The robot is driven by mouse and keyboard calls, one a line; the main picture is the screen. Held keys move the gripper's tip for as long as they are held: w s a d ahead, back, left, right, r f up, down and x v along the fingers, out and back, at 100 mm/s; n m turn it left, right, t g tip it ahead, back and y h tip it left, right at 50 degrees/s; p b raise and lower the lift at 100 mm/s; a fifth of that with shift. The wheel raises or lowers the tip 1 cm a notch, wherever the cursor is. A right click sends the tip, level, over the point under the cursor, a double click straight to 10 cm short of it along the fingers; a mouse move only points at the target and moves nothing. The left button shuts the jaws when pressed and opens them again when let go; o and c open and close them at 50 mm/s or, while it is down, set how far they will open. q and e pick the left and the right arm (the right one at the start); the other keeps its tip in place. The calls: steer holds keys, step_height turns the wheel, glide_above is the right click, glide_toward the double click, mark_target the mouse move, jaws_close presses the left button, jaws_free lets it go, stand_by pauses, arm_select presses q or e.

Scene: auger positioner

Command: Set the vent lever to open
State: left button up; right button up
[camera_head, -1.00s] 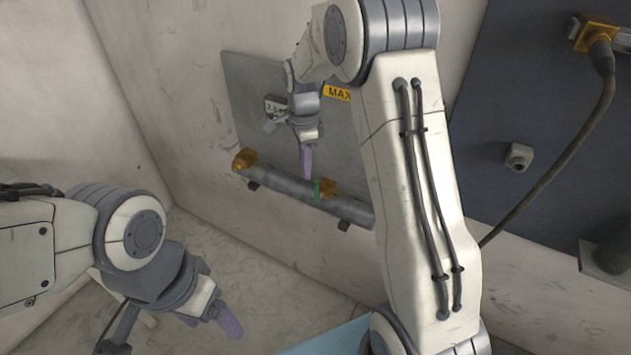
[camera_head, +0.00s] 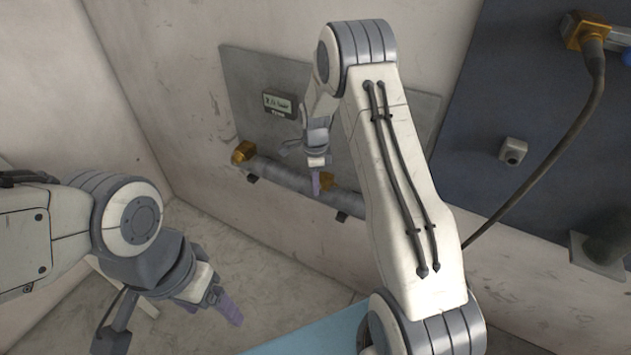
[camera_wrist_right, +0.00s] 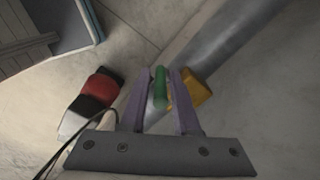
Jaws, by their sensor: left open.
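The green lever (camera_wrist_right: 160,88) stands by an orange valve block (camera_wrist_right: 197,88) on a grey pipe (camera_wrist_right: 212,42) in the right wrist view. My right gripper (camera_wrist_right: 160,75) has its purple fingers on either side of the lever; whether they press on it is unclear. My left gripper (camera_head: 230,310) is open and empty, low over the floor at left. A small display (camera_head: 278,104) is on the grey panel above the pipe.
A second orange fitting (camera_head: 243,151) sits at the pipe's left end. A dark panel at right carries an orange connector (camera_head: 583,32) with a hanging cable (camera_head: 585,130). A red and black object (camera_wrist_right: 98,86) lies left of my right fingers.

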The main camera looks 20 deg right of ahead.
jaws_close()
stand_by(1.4)
